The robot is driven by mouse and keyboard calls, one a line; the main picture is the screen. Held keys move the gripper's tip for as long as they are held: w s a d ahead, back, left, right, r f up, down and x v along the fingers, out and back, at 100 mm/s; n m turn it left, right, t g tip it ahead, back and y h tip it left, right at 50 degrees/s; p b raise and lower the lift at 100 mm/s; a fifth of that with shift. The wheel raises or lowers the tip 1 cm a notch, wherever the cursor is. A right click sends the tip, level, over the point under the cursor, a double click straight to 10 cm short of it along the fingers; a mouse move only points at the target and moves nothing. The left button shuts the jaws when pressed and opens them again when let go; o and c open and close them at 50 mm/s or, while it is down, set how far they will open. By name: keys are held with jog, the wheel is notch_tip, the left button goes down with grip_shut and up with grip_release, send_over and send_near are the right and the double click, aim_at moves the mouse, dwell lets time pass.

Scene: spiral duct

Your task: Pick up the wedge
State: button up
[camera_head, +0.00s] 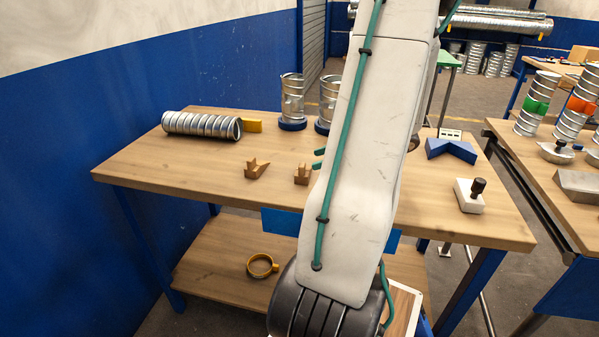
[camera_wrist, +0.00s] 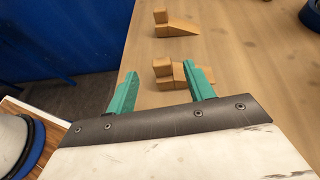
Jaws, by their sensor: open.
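Two brown wooden wedges stand on the workbench top. One wedge (camera_head: 256,169) is on the left in the head view and at the top of the wrist view (camera_wrist: 172,24). The other wedge (camera_head: 302,174) is beside my gripper in the head view. In the wrist view this nearer wedge (camera_wrist: 164,71) appears between the green fingertips, its right end partly hidden by the right finger. My gripper (camera_wrist: 163,82) is open and empty. In the head view its green fingertips (camera_head: 318,159) show just right of the nearer wedge, the rest hidden by my arm.
Upright metal ducts (camera_head: 292,97) on blue bases stand behind. A blue angled block (camera_head: 451,149) and a black-knobbed white block (camera_head: 470,196) are right. The left front is clear.

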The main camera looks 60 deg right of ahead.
aim_at(302, 164)
jog(key=shift+s+d+f+m, duration=0.3)
jog(key=shift+s+d, duration=0.05)
jog(key=shift+d, duration=0.1)
jog(key=shift+w+f+t+h, duration=0.15)
jog(key=shift+w+t+h, duration=0.1)
jog(key=shift+t+h, duration=0.05)
jog(key=x, duration=0.3)
jog(key=a+x, duration=0.1)
jog(key=x, duration=0.3)
jog(key=shift+s, duration=0.15)
jog(key=c, duration=1.1)
